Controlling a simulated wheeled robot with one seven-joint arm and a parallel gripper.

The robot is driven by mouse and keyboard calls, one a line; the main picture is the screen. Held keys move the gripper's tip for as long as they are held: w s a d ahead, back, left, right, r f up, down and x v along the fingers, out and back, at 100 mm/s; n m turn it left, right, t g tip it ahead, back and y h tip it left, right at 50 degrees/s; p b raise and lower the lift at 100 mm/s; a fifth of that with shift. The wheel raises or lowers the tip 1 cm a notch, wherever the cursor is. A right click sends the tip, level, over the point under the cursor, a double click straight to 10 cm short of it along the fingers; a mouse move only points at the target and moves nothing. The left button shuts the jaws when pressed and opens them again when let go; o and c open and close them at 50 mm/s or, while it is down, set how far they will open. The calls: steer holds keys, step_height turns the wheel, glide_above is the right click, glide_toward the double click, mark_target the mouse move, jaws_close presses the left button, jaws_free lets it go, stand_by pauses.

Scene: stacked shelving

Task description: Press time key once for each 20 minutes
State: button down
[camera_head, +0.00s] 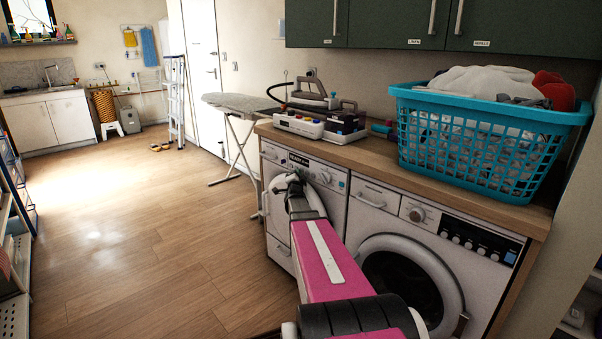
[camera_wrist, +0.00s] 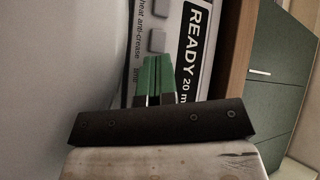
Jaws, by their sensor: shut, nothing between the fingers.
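The dryer panel (camera_wrist: 206,75) fills the middle of the wrist view, turned sideways. Its black display (camera_wrist: 190,52) reads "READY 20 m", the rest hidden by my gripper. Two grey keys, the heat key (camera_wrist: 161,8) and the anti-crease key (camera_wrist: 157,40), show beside their labels. The time label (camera_wrist: 134,75) shows, but its key is hidden behind my fingers. My gripper (camera_wrist: 155,62) is shut and empty, its green fingertips over the time key's place; I cannot tell if they touch. In the head view, my arm reaches to the left machine (camera_head: 335,203).
The right-hand washer (camera_head: 452,225) stands beside it under the wooden worktop (camera_head: 380,158). A teal laundry basket (camera_head: 480,112) and an iron (camera_head: 318,98) sit on top. Green cupboards (camera_head: 400,22) hang above.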

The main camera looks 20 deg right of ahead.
steer(key=shift+s+a, duration=0.25)
steer(key=shift+a, duration=0.45)
steer(key=shift+a, duration=0.15)
steer(key=shift+s+a, duration=0.3)
steer(key=shift+a, duration=0.45)
steer(key=shift+s+a, duration=0.3)
steer(key=shift+a, duration=0.4)
steer(key=shift+s+a, duration=0.3)
steer(key=shift+a, duration=0.45)
steer(key=shift+a, duration=0.1)
stand_by(0.9)
steer(key=a, duration=0.1)
steer(key=s+a, duration=0.1)
steer(key=a, duration=0.1)
steer(key=shift+s+a, duration=0.1)
steer(key=shift+a, duration=0.1)
steer(key=shift+d, duration=0.1)
steer(key=w+d, duration=0.3)
steer(key=d, duration=0.5)
stand_by(0.3)
